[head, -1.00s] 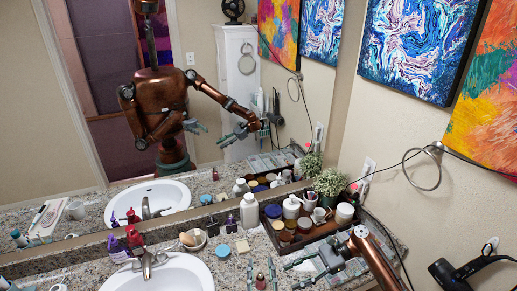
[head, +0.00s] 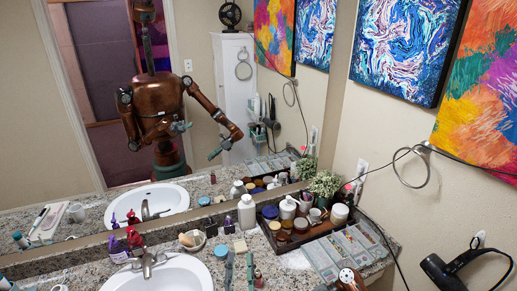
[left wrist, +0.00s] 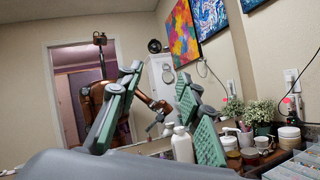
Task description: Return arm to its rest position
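My left gripper (head: 240,260) is at the bottom edge of the head view, its two fingers pointing up and apart over the front of the counter. In the left wrist view its green-padded fingers (left wrist: 158,76) stand wide apart with nothing between them.
A dark tray (head: 322,228) with jars and a plant (head: 325,184) stands by the mirror. A compartment organizer (head: 345,250) lies right of my left gripper. A white bottle (head: 247,212), sink (head: 170,275) and soap bottles are left. A hair dryer (head: 445,272) hangs right.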

